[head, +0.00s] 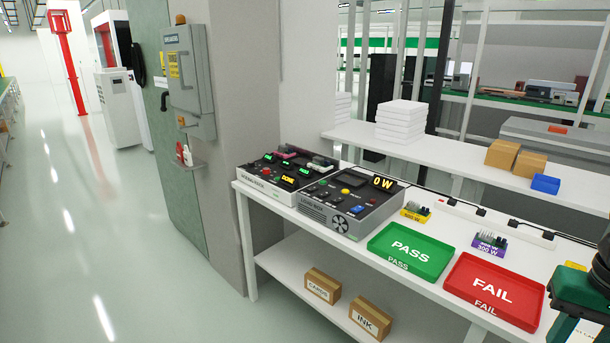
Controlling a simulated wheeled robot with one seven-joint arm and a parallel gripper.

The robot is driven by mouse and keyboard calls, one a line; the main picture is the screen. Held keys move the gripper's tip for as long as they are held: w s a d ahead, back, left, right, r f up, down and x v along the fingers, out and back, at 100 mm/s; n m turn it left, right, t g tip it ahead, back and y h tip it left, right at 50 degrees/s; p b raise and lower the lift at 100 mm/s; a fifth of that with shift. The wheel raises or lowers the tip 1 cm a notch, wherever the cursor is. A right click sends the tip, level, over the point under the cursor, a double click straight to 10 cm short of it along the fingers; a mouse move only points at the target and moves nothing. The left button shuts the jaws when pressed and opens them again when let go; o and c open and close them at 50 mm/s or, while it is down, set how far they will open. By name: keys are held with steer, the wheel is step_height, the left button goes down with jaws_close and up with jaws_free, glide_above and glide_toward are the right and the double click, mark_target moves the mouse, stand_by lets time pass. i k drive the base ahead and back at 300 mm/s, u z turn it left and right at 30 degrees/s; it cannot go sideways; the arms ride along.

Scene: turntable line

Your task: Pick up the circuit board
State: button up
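Two small circuit boards with upright parts stand on the white table. One circuit board (417,209) sits on a yellow base that seems to read 500 W, behind the green PASS tray (376,250). The picture does not show which board is meant. I cannot make out my gripper in this view.
A grey load box (345,220) showing 0 W and a dock (252,185) marked DONE stand at the table's left end. Cartons (322,285) sit on the lower shelf. A dark green shape, cut off at the right edge, is unclear. Open floor lies left.

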mark_target(318, 164)
steer(key=u, duration=1.75)
steer(key=i, duration=3.1)
steer(key=z, duration=1)
